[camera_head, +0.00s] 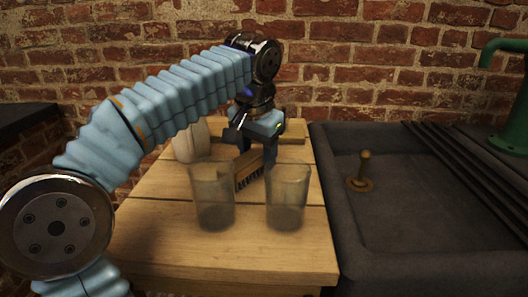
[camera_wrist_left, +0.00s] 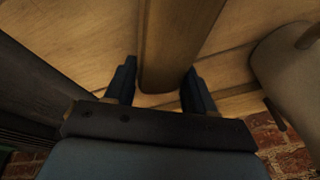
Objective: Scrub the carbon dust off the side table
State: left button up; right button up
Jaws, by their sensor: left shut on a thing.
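The side table (camera_head: 160,250) is a light plank top against a brick wall. My left gripper (camera_head: 256,148) reaches over it, pointing down, shut on a wooden scrubbing brush (camera_head: 247,174) with dark bristles. The brush is low at the tabletop behind two glass jars; I cannot tell whether the bristles touch the wood. In the left wrist view the brush's wooden back (camera_wrist_left: 175,45) lies between the two fingers (camera_wrist_left: 158,78). No carbon dust can be made out on the planks. My right gripper is not in view.
Two smoky glass jars, left (camera_head: 213,200) and right (camera_head: 287,200), stand in front of the brush. A pale jug (camera_head: 190,142) stands behind the left jar. A dark stone sink (camera_head: 420,260) with a brass plug (camera_head: 363,172) adjoins the table's right edge. A green pump (camera_head: 514,110) stands far right.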

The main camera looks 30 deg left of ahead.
pick_arm(q)
jog(key=shift+w+a+r+p, duration=0.1)
jog(key=shift+w+a+p, duration=0.25)
jog(key=shift+p, duration=0.15)
jog(key=shift+w+a+p, duration=0.4)
jog(key=shift+w+p, duration=0.25)
jog(key=shift+w, duration=0.1)
jog(key=shift+w+a, duration=0.25)
jog(key=shift+w, duration=0.15)
jog(key=shift+w+a+r+p, duration=0.1)
jog(key=shift+w+a+p, duration=0.3)
jog(key=shift+w+p, duration=0.4)
jog(key=shift+w+a+f, duration=0.2)
jog(key=shift+w, duration=0.05)
jog(key=shift+w+a, duration=0.45)
jog(key=shift+w, duration=0.4)
jog(key=shift+w+a, duration=0.4)
jog(key=shift+w, duration=0.45)
jog(key=shift+w+a, duration=0.2)
